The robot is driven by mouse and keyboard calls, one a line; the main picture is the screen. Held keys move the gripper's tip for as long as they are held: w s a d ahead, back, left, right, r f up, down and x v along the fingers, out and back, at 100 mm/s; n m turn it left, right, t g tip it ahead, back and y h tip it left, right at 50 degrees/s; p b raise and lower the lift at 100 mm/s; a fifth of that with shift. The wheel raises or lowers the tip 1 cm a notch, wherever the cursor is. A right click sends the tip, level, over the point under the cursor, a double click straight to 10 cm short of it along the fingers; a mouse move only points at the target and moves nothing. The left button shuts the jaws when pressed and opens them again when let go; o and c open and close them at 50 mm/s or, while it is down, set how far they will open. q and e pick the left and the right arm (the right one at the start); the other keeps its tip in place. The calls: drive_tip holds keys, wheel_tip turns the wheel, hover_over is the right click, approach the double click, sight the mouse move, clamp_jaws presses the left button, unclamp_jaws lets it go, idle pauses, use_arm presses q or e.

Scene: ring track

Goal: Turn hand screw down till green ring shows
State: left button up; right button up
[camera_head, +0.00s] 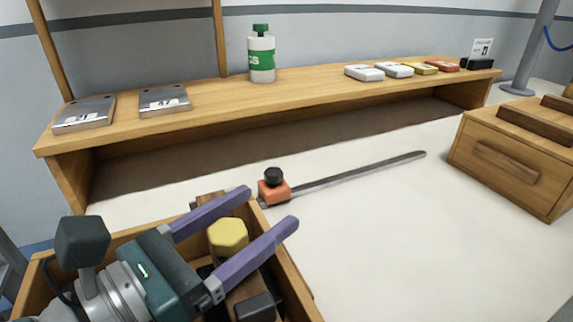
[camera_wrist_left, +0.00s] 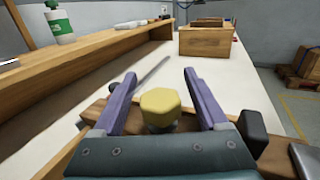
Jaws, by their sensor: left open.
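A yellow hexagonal knob, which looks like the hand screw's head (camera_head: 228,236), stands over a wooden box at the lower left. It also shows in the left wrist view (camera_wrist_left: 160,106), with a short grey part under it. My left gripper (camera_head: 271,207) is open, with one purple finger on each side of the knob. The left wrist view shows a gap between the knob and each finger, and the fingertips reach past the knob. I see no green ring; most of the screw below the head is hidden. My right gripper is not in view.
The open wooden box (camera_head: 292,270) lies under my gripper. An orange block with a black knob (camera_head: 274,188) sits on a long metal bar (camera_head: 360,170). A shelf (camera_head: 210,101) at the back holds a bottle (camera_head: 261,57). A wooden drawer box (camera_head: 508,160) stands right.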

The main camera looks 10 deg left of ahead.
use_arm(q)
clamp_jaws()
idle(0.7)
